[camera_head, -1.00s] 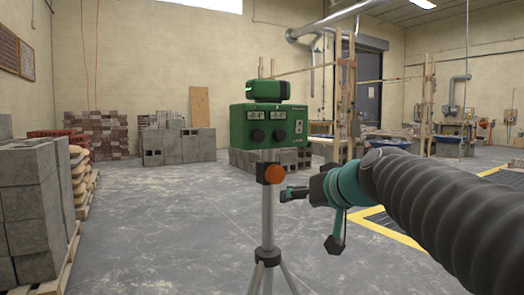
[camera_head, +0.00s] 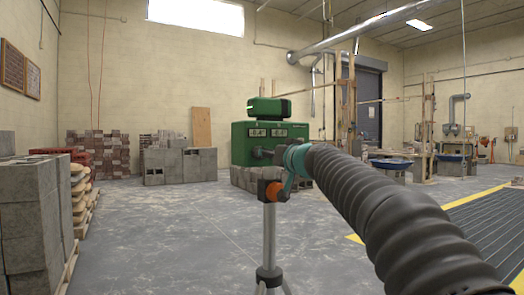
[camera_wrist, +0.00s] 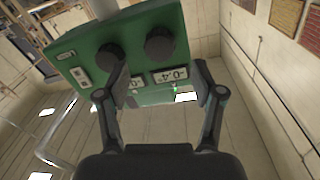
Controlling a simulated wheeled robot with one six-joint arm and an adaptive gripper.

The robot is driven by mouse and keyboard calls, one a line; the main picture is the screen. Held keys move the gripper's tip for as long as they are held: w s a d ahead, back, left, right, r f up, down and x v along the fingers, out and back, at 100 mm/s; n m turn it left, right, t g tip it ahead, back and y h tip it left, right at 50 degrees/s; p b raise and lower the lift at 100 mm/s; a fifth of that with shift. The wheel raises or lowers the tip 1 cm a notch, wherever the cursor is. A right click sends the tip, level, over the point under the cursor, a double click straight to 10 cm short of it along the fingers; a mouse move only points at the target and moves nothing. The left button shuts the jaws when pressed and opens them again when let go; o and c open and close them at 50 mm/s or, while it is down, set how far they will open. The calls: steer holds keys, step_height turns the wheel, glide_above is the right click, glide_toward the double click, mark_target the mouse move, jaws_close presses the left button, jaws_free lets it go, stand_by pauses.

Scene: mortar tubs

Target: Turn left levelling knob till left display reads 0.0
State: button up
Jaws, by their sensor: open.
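The green levelling box (camera_head: 240,146) stands on grey blocks at mid-picture in the head view. Its left display (camera_head: 258,132) reads -0.4°. In the wrist view the box is upside down; the left display (camera_wrist: 170,76) again shows -0.4°. The left knob (camera_wrist: 160,42) is round and black, beside that display. The right knob (camera_wrist: 109,55) is on the left there. The right display (camera_wrist: 137,83) is partly covered by a finger. My gripper (camera_wrist: 161,70) is open and empty, its fingers apart on either side of the left knob's line; contact cannot be told. In the head view my arm hides the knobs.
A tripod (camera_head: 269,235) with an orange knob stands in front of the box, close to my arm in the picture. Block stacks (camera_head: 30,210) stand at the left, another (camera_head: 180,165) behind. Open concrete floor (camera_head: 165,235) lies left of the tripod.

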steer(key=p+x, duration=0.2)
steer(key=x, duration=0.4)
steer(key=shift+w, duration=0.15)
steer(key=shift+a, duration=0.1)
steer(key=shift+c, duration=0.2)
steer(key=c, duration=1.1)
